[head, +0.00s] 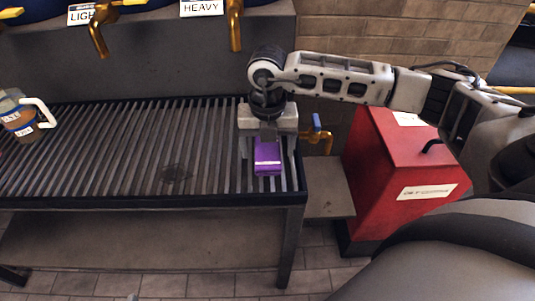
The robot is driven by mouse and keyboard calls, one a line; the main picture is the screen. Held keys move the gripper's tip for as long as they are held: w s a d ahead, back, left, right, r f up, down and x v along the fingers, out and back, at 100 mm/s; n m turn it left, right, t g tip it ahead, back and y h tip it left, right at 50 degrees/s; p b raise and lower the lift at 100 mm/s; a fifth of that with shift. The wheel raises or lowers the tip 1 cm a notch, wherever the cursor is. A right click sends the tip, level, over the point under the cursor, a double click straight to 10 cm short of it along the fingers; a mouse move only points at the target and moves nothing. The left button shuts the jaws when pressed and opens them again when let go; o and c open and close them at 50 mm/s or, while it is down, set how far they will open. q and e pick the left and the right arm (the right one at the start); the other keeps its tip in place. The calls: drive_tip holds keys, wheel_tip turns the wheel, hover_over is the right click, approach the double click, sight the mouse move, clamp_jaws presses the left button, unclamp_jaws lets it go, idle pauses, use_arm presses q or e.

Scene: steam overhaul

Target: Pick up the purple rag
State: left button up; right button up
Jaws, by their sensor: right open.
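The purple rag (267,158) looks like a small folded block with a pale stripe near its front. It lies on the slatted rack table (120,150), close to the table's right end. My right gripper (268,172) is over the rag, pointing down, with its fingers apart on the left and right sides of it. I cannot tell whether the fingers touch the rag. The gripper body hides the rag's far end. My left gripper is not in view.
A jug (22,122) with a pale handle stands at the table's left. Brass taps (235,28) hang above the back. A blue-handled brass tap (318,135) and a red bin (400,170) are to the right. The rack's middle is clear.

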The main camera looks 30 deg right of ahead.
drive_tip(key=c, duration=1.1)
drive_tip(key=shift+r, duration=0.1)
